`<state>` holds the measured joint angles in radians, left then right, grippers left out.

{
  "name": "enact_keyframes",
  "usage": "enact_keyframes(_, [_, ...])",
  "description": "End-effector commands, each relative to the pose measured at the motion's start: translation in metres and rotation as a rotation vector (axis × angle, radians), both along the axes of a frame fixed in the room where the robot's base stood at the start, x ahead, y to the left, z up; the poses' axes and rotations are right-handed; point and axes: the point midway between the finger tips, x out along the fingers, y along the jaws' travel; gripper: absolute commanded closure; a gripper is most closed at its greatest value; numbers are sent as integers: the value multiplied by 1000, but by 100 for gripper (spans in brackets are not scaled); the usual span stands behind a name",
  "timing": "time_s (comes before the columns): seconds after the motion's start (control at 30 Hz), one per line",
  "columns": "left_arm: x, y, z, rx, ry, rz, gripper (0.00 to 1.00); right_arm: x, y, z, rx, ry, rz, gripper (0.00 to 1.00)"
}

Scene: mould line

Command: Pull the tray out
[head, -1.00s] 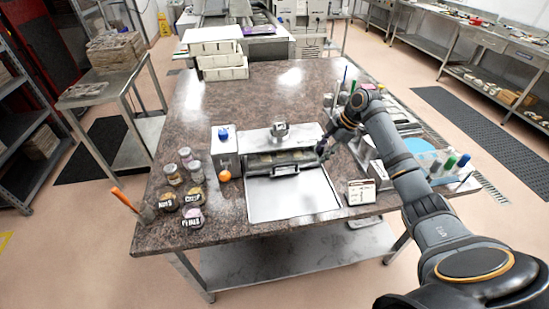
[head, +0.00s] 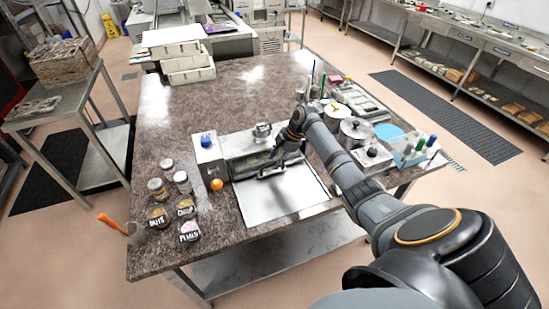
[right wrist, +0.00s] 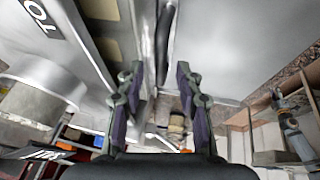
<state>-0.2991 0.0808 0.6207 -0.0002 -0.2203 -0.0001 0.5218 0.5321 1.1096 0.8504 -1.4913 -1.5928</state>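A metal press-like unit (head: 240,146) with a round knob on top stands on the stone-topped table. The tray (head: 252,166) sits low in its front opening, partly hidden by my right arm. In the right wrist view, the tray (right wrist: 120,48) shows as a pale panel with tan patches, and a dark bar-like handle (right wrist: 165,35) runs beside it. My right gripper (head: 270,169) is at the unit's front, close to the handle. In the right wrist view, its two fingers (right wrist: 160,78) are apart, with the bar just beyond their tips and nothing clearly held. My left gripper is not in view.
A bare metal plate (head: 275,198) lies in front of the unit. Labelled jars (head: 189,232) are further left. Pots (head: 354,132) and a bottle rack (head: 411,151) stand right.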

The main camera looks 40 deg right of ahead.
Motion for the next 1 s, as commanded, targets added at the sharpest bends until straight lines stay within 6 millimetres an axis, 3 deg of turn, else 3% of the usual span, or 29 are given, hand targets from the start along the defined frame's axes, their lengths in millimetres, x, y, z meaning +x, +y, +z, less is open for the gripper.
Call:
enact_keyframes(0.33, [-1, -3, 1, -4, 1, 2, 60, 2, 3, -7, 0, 0, 1, 64])
enact_keyframes(0.6, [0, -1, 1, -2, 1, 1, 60, 2, 2, -6, 0, 0, 1, 100])
enact_keyframes(1.0, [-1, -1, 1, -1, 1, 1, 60, 2, 1, -6, -3, 0, 0, 100])
